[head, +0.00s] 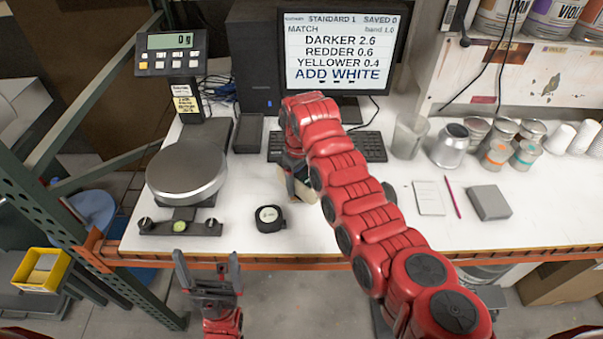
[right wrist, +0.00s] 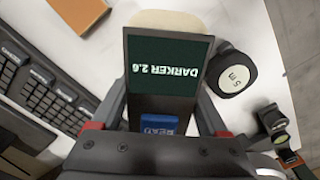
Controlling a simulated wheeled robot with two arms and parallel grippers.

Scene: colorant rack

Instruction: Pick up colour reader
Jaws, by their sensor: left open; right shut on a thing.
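The colour reader (right wrist: 168,65) is a dark handheld device with a green screen reading "DARKER 2.6" and a blue button. My right gripper (head: 292,162) is shut on it, with a finger on each side in the right wrist view. In the head view my red right arm hides most of the reader and grip. A cream rounded piece (right wrist: 178,20) shows beyond the reader's far end; I cannot tell whether they touch. My left gripper (head: 207,270) is open and empty, in front of the table's front edge.
A tape measure (head: 270,218) lies left of the right gripper. A scale (head: 187,170) stands further left. The keyboard (head: 370,146) and monitor (head: 338,50) are behind. A notepad (head: 428,198), pen (head: 452,197), grey box (head: 488,203) and several cans lie to the right.

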